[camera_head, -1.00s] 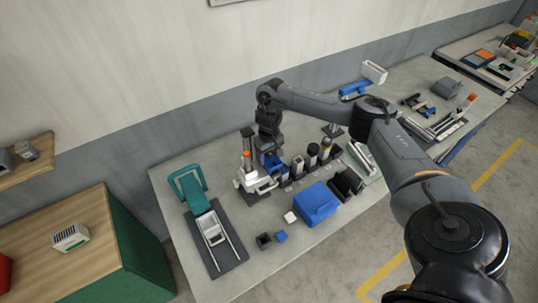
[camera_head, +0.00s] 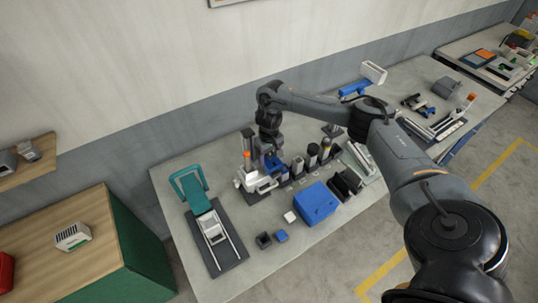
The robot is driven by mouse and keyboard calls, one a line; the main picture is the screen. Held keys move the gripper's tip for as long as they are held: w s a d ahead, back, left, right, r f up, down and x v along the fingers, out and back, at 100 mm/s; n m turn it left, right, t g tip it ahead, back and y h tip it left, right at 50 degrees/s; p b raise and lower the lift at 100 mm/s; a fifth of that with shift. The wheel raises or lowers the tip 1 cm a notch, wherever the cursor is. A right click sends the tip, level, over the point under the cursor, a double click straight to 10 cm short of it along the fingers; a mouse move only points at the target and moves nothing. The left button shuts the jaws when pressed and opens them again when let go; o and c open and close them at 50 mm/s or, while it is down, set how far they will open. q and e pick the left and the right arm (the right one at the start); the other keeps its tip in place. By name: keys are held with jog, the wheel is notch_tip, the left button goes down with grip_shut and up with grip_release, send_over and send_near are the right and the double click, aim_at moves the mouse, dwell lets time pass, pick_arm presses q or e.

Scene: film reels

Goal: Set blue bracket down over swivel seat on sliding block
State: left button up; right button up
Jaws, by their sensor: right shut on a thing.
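My right gripper (camera_head: 270,152) reaches down at the back middle of the table and is shut on the blue bracket (camera_head: 273,163). The bracket is small in the picture and partly covered by the gripper. A white and grey fixture (camera_head: 254,183) stands just below and left of it, with a dark post topped in orange (camera_head: 247,155) at its back. The bracket is close to this fixture; I cannot tell whether they touch. The swivel seat and sliding block cannot be made out clearly. My left gripper is not in view.
A green-handled device (camera_head: 197,203) on a dark mat (camera_head: 236,252) lies to the left. A blue box (camera_head: 317,203) stands in front, right of the fixture. Several dark cylinders, including one (camera_head: 312,150), stand close on the right. A white piece (camera_head: 290,217) and dark cube (camera_head: 264,240) lie near the front.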

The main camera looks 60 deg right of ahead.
jog(key=shift+f, duration=0.3)
dwell(0.5)
jog(key=shift+f+b, duration=0.4)
jog(key=shift+f, duration=0.3)
dwell(0.3)
jog(key=o, duration=1.3)
jog(key=shift+r, duration=0.1)
